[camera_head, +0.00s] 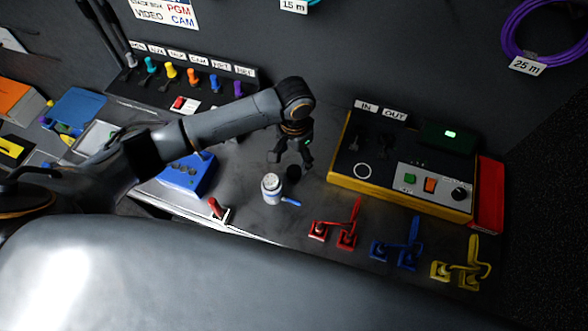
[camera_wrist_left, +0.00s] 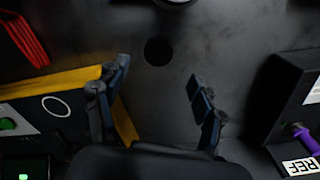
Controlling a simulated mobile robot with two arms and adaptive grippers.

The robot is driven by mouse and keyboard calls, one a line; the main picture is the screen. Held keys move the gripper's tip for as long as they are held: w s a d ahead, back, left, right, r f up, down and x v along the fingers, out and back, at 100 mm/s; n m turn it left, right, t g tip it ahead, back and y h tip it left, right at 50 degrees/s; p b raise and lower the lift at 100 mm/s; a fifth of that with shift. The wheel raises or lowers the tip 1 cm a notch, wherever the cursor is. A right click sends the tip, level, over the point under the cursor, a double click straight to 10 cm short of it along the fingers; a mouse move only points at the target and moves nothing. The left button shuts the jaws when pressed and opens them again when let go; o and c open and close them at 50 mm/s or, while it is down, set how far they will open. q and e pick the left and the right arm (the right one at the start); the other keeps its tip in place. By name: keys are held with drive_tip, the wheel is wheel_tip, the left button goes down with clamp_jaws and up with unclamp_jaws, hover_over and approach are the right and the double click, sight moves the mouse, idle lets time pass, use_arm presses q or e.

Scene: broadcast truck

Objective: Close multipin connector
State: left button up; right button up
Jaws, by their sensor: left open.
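Three coloured lever fittings stand along the front right of the bench: a red one (camera_head: 347,238), a blue one (camera_head: 413,255) and a yellow one (camera_head: 467,272). Each has a raised handle. I cannot tell for sure which thing is the multipin connector. My left gripper (camera_head: 290,163) is open and empty above the bench, left of the yellow-edged panel (camera_head: 345,180) and behind the lever fittings. In the left wrist view its open fingers (camera_wrist_left: 157,72) point toward a dark round spot (camera_wrist_left: 158,51) on the bench. My right gripper is not in view.
A white bottle (camera_head: 271,188) with a small blue item (camera_head: 290,202) stands just in front of my left gripper. A labelled row of coloured plugs (camera_head: 192,77) is behind my left arm. A blue box (camera_head: 187,175) and a small red lever (camera_head: 216,207) are to the left.

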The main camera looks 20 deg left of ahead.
sight(294, 170)
use_arm(q)
drive_tip(key=shift+f, duration=0.3)
drive_tip(key=f, duration=0.1)
drive_tip(key=f+p, duration=0.1)
drive_tip(key=f, duration=0.2)
drive_tip(key=shift+s+d+f, duration=0.15)
drive_tip(key=shift+s+f, duration=0.1)
drive_tip(key=shift+f, duration=0.35)
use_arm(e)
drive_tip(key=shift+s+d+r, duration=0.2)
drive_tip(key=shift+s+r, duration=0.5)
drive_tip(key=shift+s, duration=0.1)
use_arm(q)
drive_tip(key=c, duration=0.8)
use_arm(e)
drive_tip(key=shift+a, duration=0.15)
